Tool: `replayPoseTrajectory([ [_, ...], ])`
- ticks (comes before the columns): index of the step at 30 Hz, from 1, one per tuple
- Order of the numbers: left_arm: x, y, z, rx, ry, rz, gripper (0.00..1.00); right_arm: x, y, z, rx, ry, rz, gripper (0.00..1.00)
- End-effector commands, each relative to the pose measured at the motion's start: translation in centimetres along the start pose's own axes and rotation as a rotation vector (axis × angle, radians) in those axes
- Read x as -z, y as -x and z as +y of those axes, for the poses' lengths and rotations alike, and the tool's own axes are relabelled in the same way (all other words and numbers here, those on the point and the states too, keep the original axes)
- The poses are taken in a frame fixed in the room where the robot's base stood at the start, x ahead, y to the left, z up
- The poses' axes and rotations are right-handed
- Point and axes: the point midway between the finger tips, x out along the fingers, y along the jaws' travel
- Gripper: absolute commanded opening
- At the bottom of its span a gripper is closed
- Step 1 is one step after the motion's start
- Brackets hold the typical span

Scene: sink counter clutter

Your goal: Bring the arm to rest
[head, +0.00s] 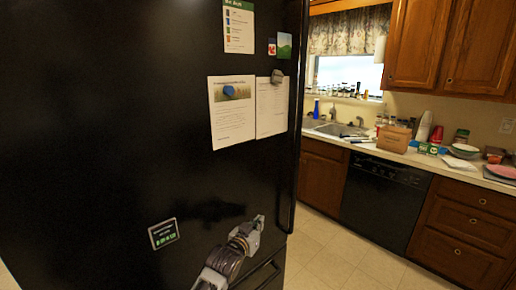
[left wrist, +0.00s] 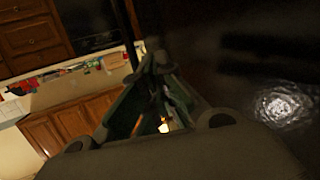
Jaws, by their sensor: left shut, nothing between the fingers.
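My left arm comes up from the bottom of the head view, in front of the black refrigerator (head: 120,110). My left gripper (head: 258,222) is at its upper end, near the refrigerator's right edge. In the left wrist view its fingers (left wrist: 158,62) come together at the tips. It is shut with nothing held. My right gripper is in neither view.
Papers (head: 232,112) and a small dark magnet (head: 163,233) are on the refrigerator. At the right, past open tiled floor (head: 325,250), stand a black dishwasher (head: 382,205), wooden drawers (head: 462,225) and a sink (head: 338,129). The counter holds a cardboard box (head: 394,139), cups and plates.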

Motion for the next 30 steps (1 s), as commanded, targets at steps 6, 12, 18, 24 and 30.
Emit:
replayPoseTrajectory([
  [6,-5.0,3.6,-1.8,0.045,0.029,-0.139,0.0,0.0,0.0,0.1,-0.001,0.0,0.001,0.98],
  [12,-9.3,7.4,-3.1,0.082,0.049,-0.268,0.0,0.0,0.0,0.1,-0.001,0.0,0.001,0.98],
  [18,-13.2,11.7,-4.4,0.117,0.067,-0.399,0.0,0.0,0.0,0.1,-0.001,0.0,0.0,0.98],
  [24,-16.7,16.5,-5.4,0.15,0.083,-0.532,0.0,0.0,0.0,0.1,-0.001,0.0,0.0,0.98],
  [30,-19.7,21.8,-6.1,0.178,0.095,-0.667,0.0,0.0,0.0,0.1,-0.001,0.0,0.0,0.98],
])
